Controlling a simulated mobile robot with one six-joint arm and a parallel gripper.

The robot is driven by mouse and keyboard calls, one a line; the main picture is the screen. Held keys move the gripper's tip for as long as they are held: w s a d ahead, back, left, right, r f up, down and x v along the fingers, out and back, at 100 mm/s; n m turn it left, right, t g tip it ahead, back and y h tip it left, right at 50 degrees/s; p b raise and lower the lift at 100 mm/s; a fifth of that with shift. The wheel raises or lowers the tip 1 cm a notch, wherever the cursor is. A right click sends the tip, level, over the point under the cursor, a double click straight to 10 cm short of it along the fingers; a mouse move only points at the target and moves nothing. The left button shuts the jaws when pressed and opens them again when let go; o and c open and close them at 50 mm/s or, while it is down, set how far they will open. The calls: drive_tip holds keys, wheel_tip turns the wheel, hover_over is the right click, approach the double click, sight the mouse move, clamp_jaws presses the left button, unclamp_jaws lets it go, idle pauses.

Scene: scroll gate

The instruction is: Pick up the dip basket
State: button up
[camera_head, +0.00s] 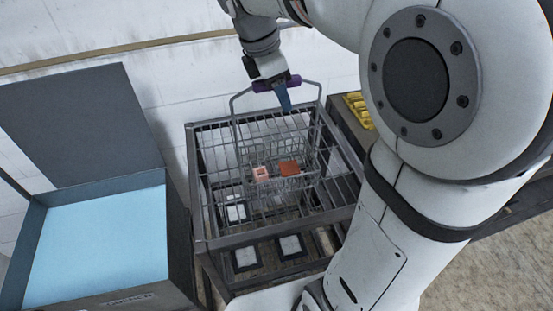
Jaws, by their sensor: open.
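The dip basket (275,185) is a grey wire basket with a tall handle and a purple grip (285,83). It stands on a dark metal rack (203,190) in the middle of the view. A small pink block (261,173) and an orange-red block (289,167) show inside it. My gripper (281,98) points down at the top of the handle, with a blue finger in front of the purple grip. The gripper is open. The far finger is hidden, so I cannot tell whether it touches the grip.
A dark grey tank with light blue contents (100,240) stands at left, its lid (80,125) raised. Yellow items (358,108) lie on a surface right of the rack. Framed square pieces (290,246) show below the rack. My arm covers much of the right side.

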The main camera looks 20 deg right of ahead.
drive_tip(key=shift+f, duration=0.25)
idle(0.5)
drive_tip(key=shift+r, duration=0.1)
clamp_jaws()
idle(0.4)
